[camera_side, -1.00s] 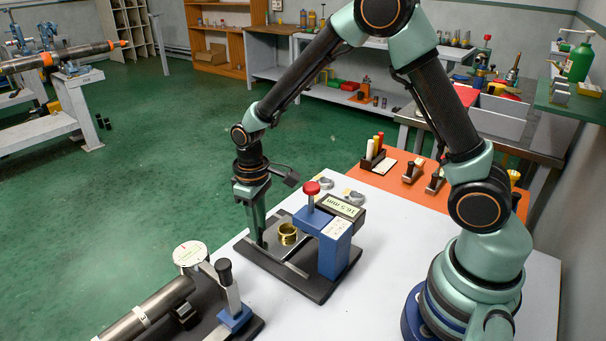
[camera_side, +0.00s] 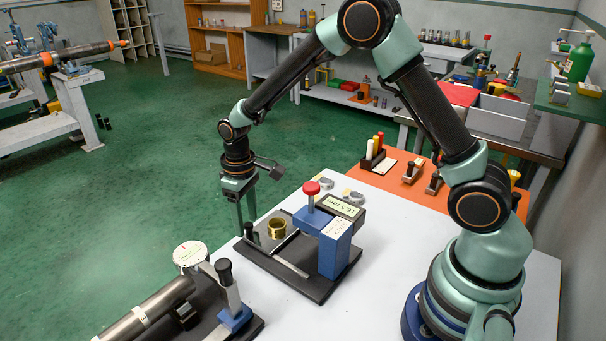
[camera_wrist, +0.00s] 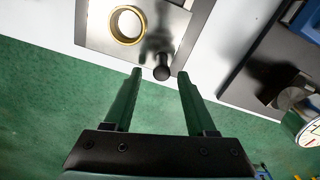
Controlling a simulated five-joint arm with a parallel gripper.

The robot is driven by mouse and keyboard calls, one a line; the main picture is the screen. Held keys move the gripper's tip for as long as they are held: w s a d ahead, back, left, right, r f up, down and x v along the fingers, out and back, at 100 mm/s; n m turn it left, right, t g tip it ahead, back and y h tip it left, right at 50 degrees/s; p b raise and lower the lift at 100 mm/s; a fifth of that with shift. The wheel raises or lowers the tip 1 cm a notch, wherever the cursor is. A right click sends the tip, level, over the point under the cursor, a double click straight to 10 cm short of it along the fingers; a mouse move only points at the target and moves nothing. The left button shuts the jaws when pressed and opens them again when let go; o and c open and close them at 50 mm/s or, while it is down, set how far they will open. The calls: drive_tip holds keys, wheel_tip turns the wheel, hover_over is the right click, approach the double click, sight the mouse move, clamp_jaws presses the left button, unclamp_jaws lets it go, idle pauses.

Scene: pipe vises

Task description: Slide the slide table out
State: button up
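The slide table (camera_side: 264,241) is a flat metal plate on a black base, beside a blue measuring stand (camera_side: 338,247) with a red knob and a display. A brass ring (camera_side: 277,228) rests on the plate; it also shows in the wrist view (camera_wrist: 127,25). The slide table shows there too (camera_wrist: 95,31), with a black knob (camera_wrist: 162,66) at its outer edge. My gripper (camera_side: 246,220) is at the plate's outer end. In the wrist view my gripper (camera_wrist: 160,76) is open, its two fingers on either side of the knob with gaps visible.
A second black fixture (camera_side: 249,327) with a round dial (camera_side: 190,254) and a steel pipe (camera_side: 143,315) stands at the front left. An orange mat (camera_side: 397,177) with tools lies behind. The table's left edge is close to my gripper, with open floor beyond.

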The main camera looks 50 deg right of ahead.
drive_tip(key=shift+r, duration=0.1)
wheel_tip(320, 180, up, 12)
idle(0.5)
drive_tip(key=s+d+r+m+t, duration=0.1)
drive_tip(key=s+d+r+t, duration=0.1)
drive_tip(key=s, duration=0.6)
drive_tip(key=s+d+r+m+t, duration=0.2)
drive_tip(key=s+r, duration=0.3)
drive_tip(key=s, duration=0.3)
drive_tip(key=shift+d+r+t, duration=0.3)
drive_tip(key=shift+d+t, duration=0.5)
drive_tip(key=shift+d, duration=0.1)
